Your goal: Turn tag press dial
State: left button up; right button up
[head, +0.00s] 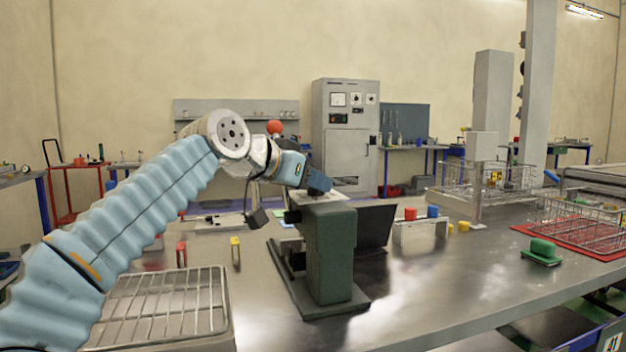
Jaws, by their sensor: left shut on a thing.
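The tag press (330,255) is a dark green machine on a flat base, standing upright on the metal bench. A red ball knob (274,127) shows above and behind my left wrist. My left arm reaches in from the left, and my left gripper (318,186) is at the top of the press, tilted downward. It is shut on the press dial, which its blue fingers and the press top mostly hide. I cannot read the dial's setting. My right gripper is not in view.
A wire rack tray (165,305) sits at the front left. A dark panel (375,226) stands right behind the press. Red (410,214) and blue (433,211) cylinders, a green block (542,250) and wire baskets (580,225) are to the right. The front centre-right bench is clear.

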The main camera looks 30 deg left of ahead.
pick_arm(q)
jog(key=m+h, duration=0.2)
jog(key=m+g+h+p, duration=0.1)
jog(key=shift+w+a, duration=0.1)
jog(key=shift+a, duration=0.15)
jog(key=shift+m+g+h, duration=0.4)
jog(key=shift+m+h, duration=0.2)
jog(key=shift+h, duration=0.1)
jog(key=shift+f, duration=0.1)
jog(key=o, duration=1)
jog(key=shift+o, duration=0.2)
jog(key=shift+a, duration=0.1)
jog(key=v, duration=1.3)
jog(key=shift+s+a, duration=0.25)
